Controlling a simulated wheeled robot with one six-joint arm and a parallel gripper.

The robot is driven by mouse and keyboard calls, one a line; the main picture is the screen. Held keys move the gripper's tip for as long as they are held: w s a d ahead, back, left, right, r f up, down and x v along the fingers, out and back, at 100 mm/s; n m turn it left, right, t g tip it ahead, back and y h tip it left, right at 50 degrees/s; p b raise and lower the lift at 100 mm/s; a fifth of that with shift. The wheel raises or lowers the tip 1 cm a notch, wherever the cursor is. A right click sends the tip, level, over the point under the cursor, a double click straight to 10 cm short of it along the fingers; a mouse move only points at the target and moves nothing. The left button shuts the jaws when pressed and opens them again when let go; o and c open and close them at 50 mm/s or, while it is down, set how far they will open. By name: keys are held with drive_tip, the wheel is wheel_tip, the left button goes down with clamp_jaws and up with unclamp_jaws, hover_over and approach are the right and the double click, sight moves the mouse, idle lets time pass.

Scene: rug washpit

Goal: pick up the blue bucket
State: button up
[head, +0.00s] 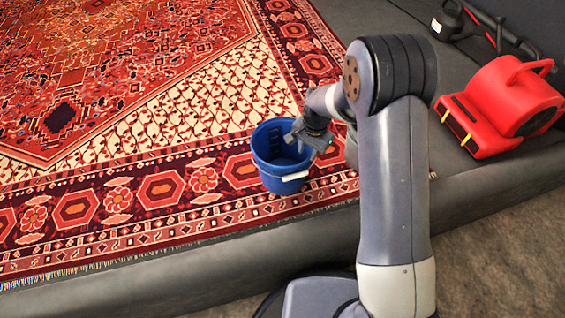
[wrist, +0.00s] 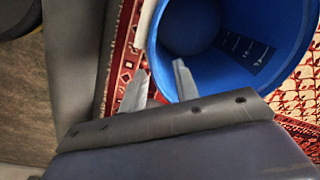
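The blue bucket (head: 272,172) stands upright on the patterned rug, near the rug's front edge. It has a wire handle with a white grip hanging on its near side. In the wrist view I look into the open bucket (wrist: 222,45), with dark markings on its inner wall. My gripper (wrist: 158,85) is open and empty. One finger appears outside the rim over the rug, the other appears over the bucket's inside. I cannot tell whether either touches the wall. In the head view my gripper (head: 300,132) is at the bucket's right rim, partly hidden by my wrist.
The rug (head: 130,100) covers the left of the raised grey floor, whose front edge (head: 200,268) drops to lower ground. A red blower (head: 507,105) stands at right. Dark equipment (head: 455,20) lies behind it. A grey thing (head: 350,152) is mostly hidden behind my arm.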

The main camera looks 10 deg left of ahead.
sight(307, 167)
drive_tip(key=shift+w+f, duration=0.2)
drive_tip(key=shift+f, duration=0.45)
drive_tip(key=shift+w+f, duration=0.15)
drive_tip(key=shift+f, duration=0.45)
wheel_tip(307, 167, down, 5)
drive_tip(key=shift+w+f+b, duration=0.1)
drive_tip(key=shift+b, duration=0.95)
clamp_jaws()
